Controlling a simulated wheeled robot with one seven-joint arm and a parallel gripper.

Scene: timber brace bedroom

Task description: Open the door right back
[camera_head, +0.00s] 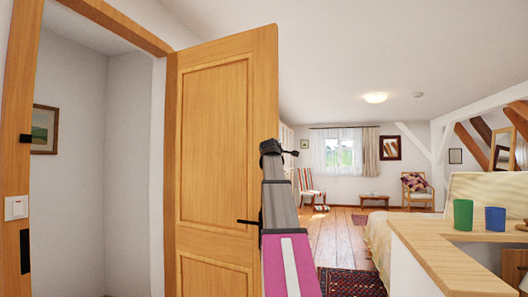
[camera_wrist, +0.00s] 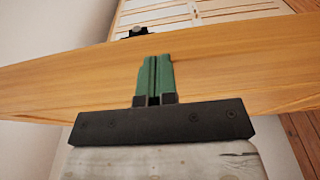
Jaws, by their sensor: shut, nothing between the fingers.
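The wooden door (camera_head: 212,170) stands well open on its hinges at the left doorway. Its face with two panels is towards me, and a dark lever handle (camera_head: 246,222) sits near its free edge. My gripper (camera_head: 271,147) is at the door's free edge, in front of it in the head view, at the end of my grey and magenta arm. In the wrist view the green fingers of my gripper (camera_wrist: 155,75) are together, with nothing between them. They lie over the door's edge (camera_wrist: 240,75); I cannot tell whether they touch it.
The wooden door frame (camera_head: 14,150) and a light switch (camera_head: 16,207) are at the left. A counter (camera_head: 450,262) with a green cup (camera_head: 463,214) and a blue cup (camera_head: 495,218) stands at the right. Open floor and a dark red rug (camera_head: 350,282) lie between door and counter.

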